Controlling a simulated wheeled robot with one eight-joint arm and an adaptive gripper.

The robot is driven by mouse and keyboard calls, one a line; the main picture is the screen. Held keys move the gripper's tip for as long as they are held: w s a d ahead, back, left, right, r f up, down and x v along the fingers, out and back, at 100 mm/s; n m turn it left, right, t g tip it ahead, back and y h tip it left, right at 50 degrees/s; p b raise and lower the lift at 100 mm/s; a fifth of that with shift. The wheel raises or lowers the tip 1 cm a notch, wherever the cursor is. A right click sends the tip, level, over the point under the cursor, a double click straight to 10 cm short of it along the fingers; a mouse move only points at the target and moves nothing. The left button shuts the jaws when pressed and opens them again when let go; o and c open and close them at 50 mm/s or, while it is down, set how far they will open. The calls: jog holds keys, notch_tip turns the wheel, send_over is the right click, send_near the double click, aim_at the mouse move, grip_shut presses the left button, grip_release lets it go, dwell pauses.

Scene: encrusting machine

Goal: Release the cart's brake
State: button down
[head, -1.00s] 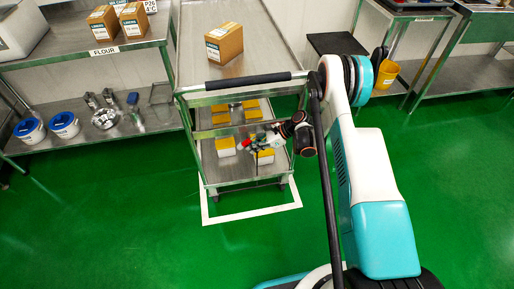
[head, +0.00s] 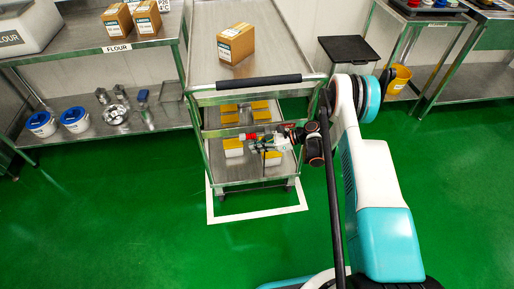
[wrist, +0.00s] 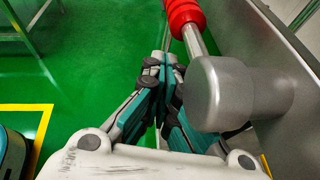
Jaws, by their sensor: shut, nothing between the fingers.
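The steel cart (head: 260,28) stands ahead of me with its black push handle (head: 245,83) on the near side. A red ribbed grip on a metal rod (wrist: 185,14) shows in the wrist view, joined to a round grey hub (wrist: 228,92) on a grey panel. The red grip also shows small at the cart's near end in the head view (head: 249,136). My gripper (wrist: 161,60) is shut and empty, just left of the rod and hub. In the head view my gripper (head: 264,143) is small, below the push handle. I cannot tell whether it touches the rod.
A cardboard box (head: 236,44) is on the cart top, and several yellow-and-white boxes (head: 233,148) are on the lower shelves. A steel table (head: 60,62) with flour boxes stands left. A yellow bucket (head: 398,79) is at right. Green floor is clear in front.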

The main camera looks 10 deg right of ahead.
jog(key=shift+d, duration=0.1)
dwell(0.3)
jog(key=v, duration=1.1)
jog(key=shift+d+r, duration=0.2)
jog(key=shift+d, duration=0.15)
